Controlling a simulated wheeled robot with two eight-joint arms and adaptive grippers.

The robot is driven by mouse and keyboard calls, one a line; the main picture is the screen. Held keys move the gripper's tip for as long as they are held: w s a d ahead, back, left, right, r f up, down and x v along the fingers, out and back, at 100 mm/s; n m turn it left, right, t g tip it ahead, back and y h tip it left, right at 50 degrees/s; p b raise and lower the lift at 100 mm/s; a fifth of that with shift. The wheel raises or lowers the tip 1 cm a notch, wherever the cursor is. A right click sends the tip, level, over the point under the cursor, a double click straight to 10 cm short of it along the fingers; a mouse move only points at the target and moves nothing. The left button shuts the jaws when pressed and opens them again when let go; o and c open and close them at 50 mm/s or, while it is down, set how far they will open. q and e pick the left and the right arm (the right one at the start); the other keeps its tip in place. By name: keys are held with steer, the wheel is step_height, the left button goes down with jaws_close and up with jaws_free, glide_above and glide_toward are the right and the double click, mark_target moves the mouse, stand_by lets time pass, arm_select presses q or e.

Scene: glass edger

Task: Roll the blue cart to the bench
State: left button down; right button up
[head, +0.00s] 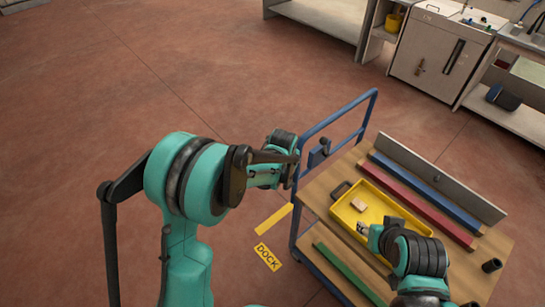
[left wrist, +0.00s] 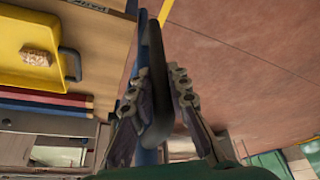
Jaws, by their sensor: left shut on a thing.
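The blue cart has a blue tubular frame with a tall push handle (head: 340,112) and wooden decks (head: 318,197). A yellow tray (head: 395,212) on the upper deck holds a small tan block (head: 358,206). My left gripper (head: 292,158) is at the near upright of the handle. In the left wrist view, its fingers (left wrist: 160,100) close around a dark bar beside the blue frame. My right gripper (head: 363,230) is over the tray's near edge; its fingers are too small to judge. The bench cannot be told apart for certain.
A yellow floor marking reading DOCK (head: 267,256) lies left of the cart. Blue and red bars (head: 415,200) lie on the upper deck, and a green bar (head: 345,270) lies lower. White cabinets (head: 435,50) stand at the back right. The floor at left is clear.

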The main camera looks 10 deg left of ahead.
arm_select(q)
steer(key=s+d+b, duration=0.1)
steer(key=s+d, duration=1.3)
steer(key=d, duration=0.4)
steer(key=shift+s+d, duration=0.1)
steer(key=shift+s, duration=0.05)
steer(key=c, duration=1.6)
jaws_free()
steer(key=shift+o, duration=0.8)
steer(key=shift+d, duration=0.1)
steer(key=v, duration=1.2)
